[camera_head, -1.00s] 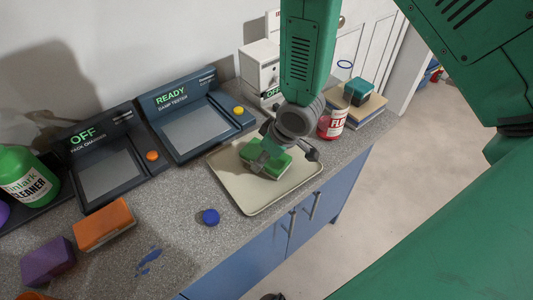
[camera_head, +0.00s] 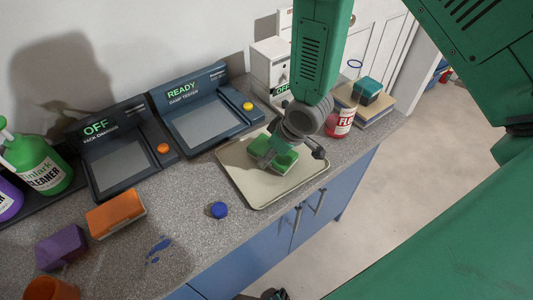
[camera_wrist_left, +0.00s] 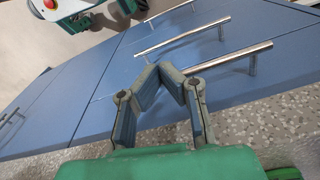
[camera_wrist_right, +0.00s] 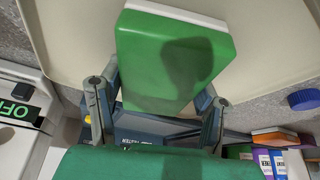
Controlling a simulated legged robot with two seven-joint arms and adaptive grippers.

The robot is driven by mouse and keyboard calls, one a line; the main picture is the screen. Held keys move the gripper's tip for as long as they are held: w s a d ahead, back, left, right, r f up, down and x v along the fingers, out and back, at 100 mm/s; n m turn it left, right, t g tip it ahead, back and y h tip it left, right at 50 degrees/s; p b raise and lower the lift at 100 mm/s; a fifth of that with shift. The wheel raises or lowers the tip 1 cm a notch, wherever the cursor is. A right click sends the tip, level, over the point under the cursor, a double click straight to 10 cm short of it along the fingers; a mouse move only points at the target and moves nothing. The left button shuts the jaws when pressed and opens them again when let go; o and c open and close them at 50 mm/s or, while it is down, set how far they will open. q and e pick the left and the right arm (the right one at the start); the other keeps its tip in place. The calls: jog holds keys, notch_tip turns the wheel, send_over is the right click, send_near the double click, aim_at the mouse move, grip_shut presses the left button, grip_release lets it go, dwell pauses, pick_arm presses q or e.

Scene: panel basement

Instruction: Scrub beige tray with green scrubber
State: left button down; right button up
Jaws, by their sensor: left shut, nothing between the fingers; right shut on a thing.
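The beige tray (camera_head: 240,178) lies on the grey counter, and it also shows in the right wrist view (camera_wrist_right: 285,25). The green scrubber (camera_head: 284,161), a block with a pale layer, is over the middle of the tray. My right gripper (camera_head: 272,156) is shut on it, with a finger on each side in the right wrist view (camera_wrist_right: 158,95). The scrubber looks in contact with the tray or very close; I cannot tell which. My left gripper (camera_wrist_left: 160,72) is shut and empty in front of the blue cabinet doors, with its fingertips together.
A red-labelled jar (camera_head: 340,122) and a stack with a teal block (camera_head: 366,91) stand right of the tray. A blue cap (camera_head: 218,210) lies near its front left. Orange (camera_head: 116,214) and purple (camera_head: 62,247) blocks, device panels (camera_head: 207,122) and a cleaner bottle (camera_head: 36,165) are left.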

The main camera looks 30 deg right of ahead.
jog(key=shift+s+d+p, duration=0.1)
jog(key=shift+p, duration=0.2)
jog(key=shift+f, duration=0.1)
jog(key=shift+s+a, duration=0.15)
jog(key=shift+a, duration=1.7)
jog(key=shift+r, duration=0.2)
jog(key=r+p, duration=0.5)
jog(key=shift+d+r, duration=0.15)
jog(key=shift+d, duration=0.05)
jog(key=shift+r+p, duration=0.4)
jog(key=shift+p, duration=0.05)
jog(key=shift+a, duration=0.1)
